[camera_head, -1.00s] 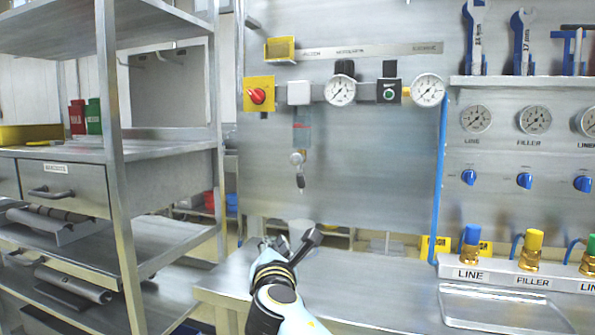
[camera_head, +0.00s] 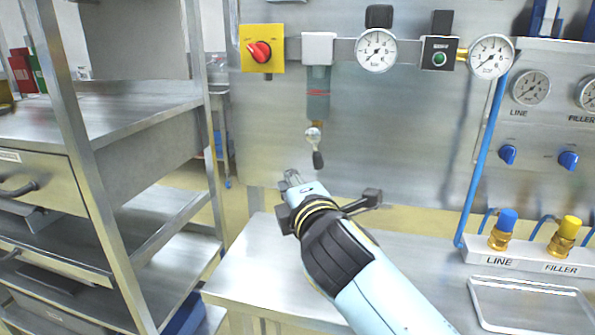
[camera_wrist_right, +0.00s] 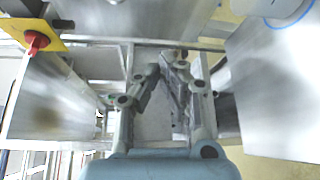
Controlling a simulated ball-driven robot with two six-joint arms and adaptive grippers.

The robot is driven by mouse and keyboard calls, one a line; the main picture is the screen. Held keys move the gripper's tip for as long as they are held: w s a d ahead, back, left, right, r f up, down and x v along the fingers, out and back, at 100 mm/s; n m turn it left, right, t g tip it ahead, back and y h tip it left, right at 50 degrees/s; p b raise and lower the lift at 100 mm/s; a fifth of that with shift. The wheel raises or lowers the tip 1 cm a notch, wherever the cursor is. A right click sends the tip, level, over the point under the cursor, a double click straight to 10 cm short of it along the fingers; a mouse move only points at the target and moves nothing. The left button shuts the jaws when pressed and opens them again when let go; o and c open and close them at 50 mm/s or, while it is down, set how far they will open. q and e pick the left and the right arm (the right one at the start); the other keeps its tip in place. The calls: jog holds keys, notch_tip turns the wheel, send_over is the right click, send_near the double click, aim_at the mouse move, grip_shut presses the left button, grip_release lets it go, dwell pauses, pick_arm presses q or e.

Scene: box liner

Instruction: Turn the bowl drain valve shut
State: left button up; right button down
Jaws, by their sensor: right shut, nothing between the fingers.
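The clear filter bowl (camera_head: 318,95) with a red line hangs under a white block on the steel panel. Its drain valve (camera_head: 313,135) sits beneath, with a small dark-tipped lever (camera_head: 318,158) hanging down. My right gripper (camera_head: 292,178) is just below and left of the lever in the head view, apart from it in the picture; the depth gap is hard to judge. In the right wrist view the fingers (camera_wrist_right: 166,62) are together at the tips, with nothing held. I cannot pick out the drain valve there with certainty. My left gripper is not in view.
A red knob on a yellow plate (camera_head: 262,50) is left of the bowl. Gauges (camera_head: 376,50) and a blue hose (camera_head: 483,160) are to the right. A steel bench (camera_head: 265,270) lies below, with a shelf rack (camera_head: 150,125) at left.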

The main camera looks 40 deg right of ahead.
aim_at(317, 147)
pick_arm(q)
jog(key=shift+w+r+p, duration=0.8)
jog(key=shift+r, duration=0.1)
pick_arm(e)
jog(key=w+d, duration=0.5)
jog(key=shift+w+d, duration=0.2)
jog(key=shift+d, duration=0.2)
jog(key=shift+d, duration=0.1)
